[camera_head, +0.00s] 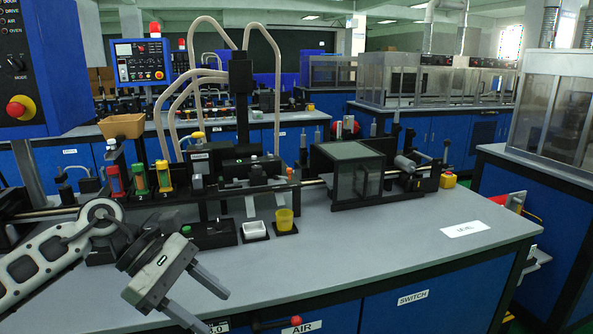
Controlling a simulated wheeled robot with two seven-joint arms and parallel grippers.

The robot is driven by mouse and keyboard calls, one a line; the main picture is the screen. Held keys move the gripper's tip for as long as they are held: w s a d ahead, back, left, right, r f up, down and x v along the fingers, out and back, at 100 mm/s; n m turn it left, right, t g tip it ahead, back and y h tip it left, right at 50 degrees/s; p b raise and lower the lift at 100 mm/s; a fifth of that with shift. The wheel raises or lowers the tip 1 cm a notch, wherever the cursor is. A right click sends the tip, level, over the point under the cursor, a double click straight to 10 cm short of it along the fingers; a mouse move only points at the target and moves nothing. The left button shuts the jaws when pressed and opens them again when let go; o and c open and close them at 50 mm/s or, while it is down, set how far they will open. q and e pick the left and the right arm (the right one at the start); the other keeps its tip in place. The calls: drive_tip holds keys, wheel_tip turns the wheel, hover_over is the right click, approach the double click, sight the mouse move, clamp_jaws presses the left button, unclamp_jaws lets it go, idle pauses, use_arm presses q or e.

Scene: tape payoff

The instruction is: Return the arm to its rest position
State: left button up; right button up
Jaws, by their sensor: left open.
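My left arm (45,260) comes in from the left edge, grey and jointed. Its gripper (214,310) hangs over the front left edge of the grey workbench (390,235). The two grey fingers are spread apart, with nothing visible between them. The gripper points down and to the right and appears clear of the small items on the bench. My right gripper is not in view.
A machine line with a glass-sided box (350,175) runs along the bench. The bench's right part is mostly clear.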

use_arm(q)
drive_tip(key=s+d+r+n+t+h, duration=0.1)
drive_tip(key=s+d+n+t+h, duration=0.1)
drive_tip(key=d+n+t+h, duration=0.5)
drive_tip(key=s+d+n+h, duration=0.2)
drive_tip(key=d+n+h, duration=0.25)
drive_tip(key=n, duration=0.65)
drive_tip(key=a+f+n+t+y, duration=0.3)
drive_tip(key=f+n+t+y, duration=0.25)
drive_tip(key=n, duration=0.65)
drive_tip(key=a+f+n+t+y, duration=0.35)
drive_tip(key=n+t+y, duration=0.25)
drive_tip(key=n, duration=0.5)
drive_tip(key=s+a+f+n+g+y, duration=0.2)
drive_tip(key=s+f+n+g+y, duration=0.1)
drive_tip(key=s+f+n, duration=0.3)
drive_tip(key=s+a+f+n+g+y, duration=0.2)
drive_tip(key=s+f+n, duration=0.3)
drive_tip(key=f+n, duration=0.3)
drive_tip(key=shift+s+a+f+g+y, duration=0.3)
drive_tip(key=shift+s+f+g+y, duration=0.1)
drive_tip(key=shift+f+g+y, duration=0.4)
drive_tip(key=shift+f, duration=0.1)
